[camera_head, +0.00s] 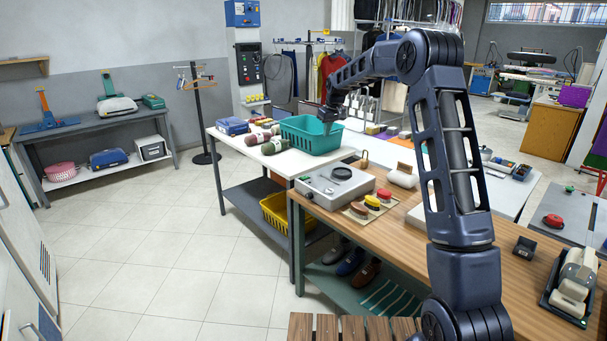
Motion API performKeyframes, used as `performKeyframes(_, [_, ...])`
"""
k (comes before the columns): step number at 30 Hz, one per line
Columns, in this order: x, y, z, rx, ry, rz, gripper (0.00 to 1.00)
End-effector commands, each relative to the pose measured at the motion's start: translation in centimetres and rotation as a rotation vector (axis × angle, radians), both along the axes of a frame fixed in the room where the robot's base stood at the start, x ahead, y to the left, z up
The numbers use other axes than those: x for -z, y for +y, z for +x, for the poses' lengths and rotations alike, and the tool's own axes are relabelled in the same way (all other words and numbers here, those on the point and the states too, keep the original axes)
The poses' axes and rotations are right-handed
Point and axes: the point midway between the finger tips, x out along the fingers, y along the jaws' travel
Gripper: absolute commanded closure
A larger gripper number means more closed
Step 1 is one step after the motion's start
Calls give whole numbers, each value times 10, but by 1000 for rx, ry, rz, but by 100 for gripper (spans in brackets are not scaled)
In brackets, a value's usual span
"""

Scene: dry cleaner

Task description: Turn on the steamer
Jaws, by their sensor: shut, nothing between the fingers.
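My arm reaches from the lower right to the back middle. My gripper (328,118) is small and dark at its far end, pointing down at the teal basket (312,133) in the picture; its fingers are shut and hold nothing. I cannot tell whether it touches the basket. No device is plainly marked as the steamer. A light grey box (334,186) with a dark round part on top sits on the wooden table, nearer than my gripper. A white appliance on a dark base (574,280) stands at the right edge. No switch state is readable.
The wooden table (490,262) also holds brushes (372,202) on a mat. Dark rolled items (258,139) lie beside the basket on the white table. A black control panel (249,64) is on a back pillar. The tiled floor at left is clear.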

Motion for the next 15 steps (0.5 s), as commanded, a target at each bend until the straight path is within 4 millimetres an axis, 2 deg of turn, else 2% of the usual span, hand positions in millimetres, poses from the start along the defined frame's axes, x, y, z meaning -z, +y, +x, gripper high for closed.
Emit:
performKeyframes(1, [12,8,9,-13,6,2,100])
performKeyframes(6, [45,33,36,-51,13,12,100])
performKeyframes(15, [98,69,71,-106,26,26,100])
